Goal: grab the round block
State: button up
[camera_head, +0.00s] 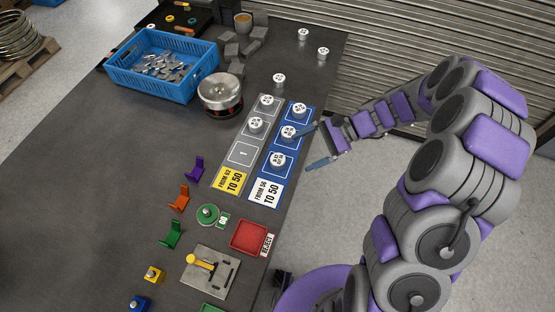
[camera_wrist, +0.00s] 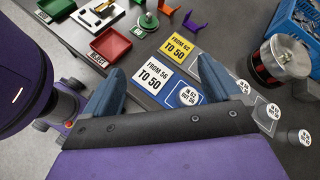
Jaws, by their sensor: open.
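Several round blocks with white printed tops stand on the dark table. Three are on the blue card (camera_head: 272,176), at its near end (camera_head: 278,159), middle (camera_head: 288,132) and far end (camera_head: 298,109). Two more are on the grey card, one in its middle (camera_head: 256,125) and one at its far end (camera_head: 267,101). My gripper (camera_head: 309,146) is open and empty, to the right of the blue card. In the wrist view, the nearest block (camera_wrist: 189,96) shows between my spread fingers (camera_wrist: 160,70), apart from both.
Three loose round blocks stand farther back (camera_head: 279,79), (camera_head: 303,34), (camera_head: 323,52). A metal-topped coil (camera_head: 220,92) and a blue crate (camera_head: 190,88) of metal pieces stand to the left. A red tray (camera_head: 249,238) and small coloured stands are nearer. The table's right edge runs below my arm.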

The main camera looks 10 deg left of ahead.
jog(key=w+d+f+m+t+y+p, duration=0.1)
jog(key=w+f+m+y, duration=0.1)
jog(key=w+f+m, duration=0.4)
jog(key=m+t, duration=0.2)
jog(key=t, duration=0.1)
send_near(284, 161)
jog(key=shift+y, duration=0.4)
jog(key=x, duration=0.9)
jog(key=shift+f+b, duration=0.4)
jog(key=shift+w+r+b+x, duration=0.1)
jog(key=shift+b+x, duration=0.15)
jog(key=shift+x, duration=1.1)
jog(key=shift+w+r+b+x, duration=0.15)
jog(key=shift+b+x, duration=0.05)
jog(key=shift+x, duration=1.15)
jog(key=c, duration=1.2)
